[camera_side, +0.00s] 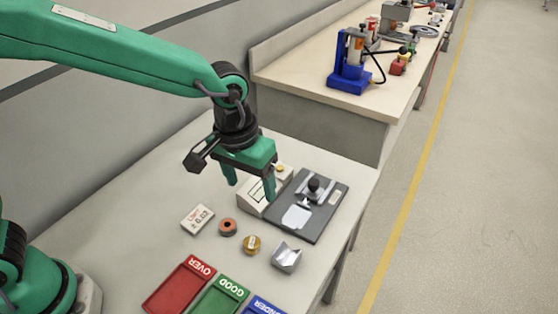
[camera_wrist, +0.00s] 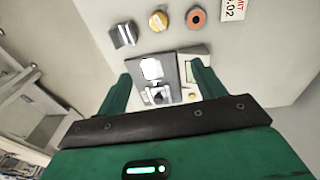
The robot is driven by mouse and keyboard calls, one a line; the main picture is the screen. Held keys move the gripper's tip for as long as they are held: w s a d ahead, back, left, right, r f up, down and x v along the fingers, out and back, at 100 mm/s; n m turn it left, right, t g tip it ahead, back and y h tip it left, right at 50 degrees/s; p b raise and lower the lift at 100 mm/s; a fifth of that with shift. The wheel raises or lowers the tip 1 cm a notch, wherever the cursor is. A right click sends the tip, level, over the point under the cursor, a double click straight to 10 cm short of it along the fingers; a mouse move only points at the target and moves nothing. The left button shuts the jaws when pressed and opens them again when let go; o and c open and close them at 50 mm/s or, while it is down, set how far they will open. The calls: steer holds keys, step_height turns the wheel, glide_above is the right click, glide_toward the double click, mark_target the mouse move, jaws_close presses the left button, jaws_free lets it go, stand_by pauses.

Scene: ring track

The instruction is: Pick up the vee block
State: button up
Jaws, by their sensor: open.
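The vee block (camera_side: 286,257) is a small silver-grey metal block with a V groove, sitting on the light bench near its right edge. In the wrist view the vee block (camera_wrist: 122,34) is at the upper left, beyond the fingertips. My gripper (camera_side: 250,187) is open and empty, with green fingers pointing down above the bench, behind and to the left of the vee block. In the wrist view my gripper (camera_wrist: 160,82) has its two fingers spread wide, with the dark plate and the grey device between them in the picture.
A dark plate fixture (camera_side: 320,220) and a pale grey device (camera_side: 252,197) stand behind. Red (camera_side: 178,288), green (camera_side: 220,298) and blue (camera_side: 262,307) trays lie in front.

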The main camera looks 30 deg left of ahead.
steer(key=g, duration=0.1)
glide_above(287, 257)
steer(key=shift+y, duration=0.4)
step_height(287, 257, down, 8)
steer(key=shift+r, duration=0.2)
steer(key=shift+f, duration=1.3)
steer(key=shift+f, duration=0.1)
steer(key=shift+f, duration=2.5)
steer(key=shift+c, duration=0.2)
steer(key=shift+r, duration=0.1)
steer(key=c, duration=1.4)
